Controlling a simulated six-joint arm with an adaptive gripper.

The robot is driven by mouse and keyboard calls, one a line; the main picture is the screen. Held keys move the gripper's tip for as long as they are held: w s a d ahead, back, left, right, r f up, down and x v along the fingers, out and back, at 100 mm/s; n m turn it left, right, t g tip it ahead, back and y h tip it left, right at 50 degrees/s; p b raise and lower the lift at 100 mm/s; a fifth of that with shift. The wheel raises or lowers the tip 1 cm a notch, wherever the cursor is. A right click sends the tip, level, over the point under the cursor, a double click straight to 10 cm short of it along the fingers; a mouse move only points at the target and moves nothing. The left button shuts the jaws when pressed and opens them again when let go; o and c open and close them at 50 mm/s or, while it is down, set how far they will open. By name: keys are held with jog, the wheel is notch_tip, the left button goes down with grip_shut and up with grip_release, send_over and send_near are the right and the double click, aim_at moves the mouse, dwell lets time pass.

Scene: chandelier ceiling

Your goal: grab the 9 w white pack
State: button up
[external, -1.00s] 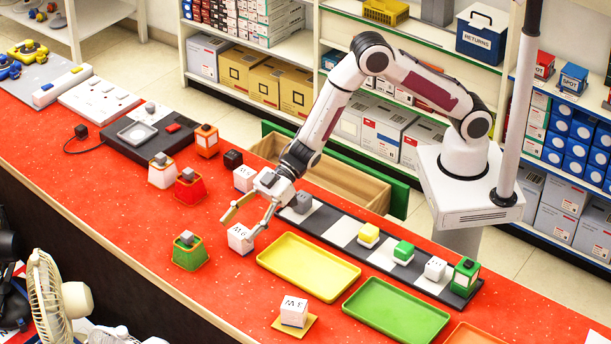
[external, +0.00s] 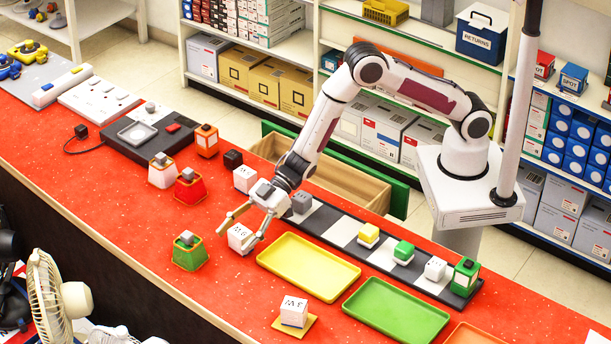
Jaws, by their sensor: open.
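A white cube-shaped pack (external: 240,238) stands on the red counter left of the yellow tray. Its dark lettering looks like "M6" from this side, which would read "9W" upside down; it is too small to be sure. My gripper (external: 235,236) is open, with its fingers low around this pack, one on the left and one on the right. I cannot tell whether they touch it. Other white packs are one behind it (external: 245,178), one on a small orange-yellow mat (external: 294,312) and one on the striped board (external: 435,268).
A yellow tray (external: 308,266) and a green tray (external: 395,312) lie to the right. Green (external: 189,252), red (external: 190,187) and white-and-orange (external: 162,171) lantern-like items stand left. The striped board (external: 343,232) runs behind the trays. Bare red counter lies in front of the pack.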

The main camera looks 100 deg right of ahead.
aim_at(234, 239)
jog(key=shift+x, duration=1.6)
jog(key=c, duration=1.2)
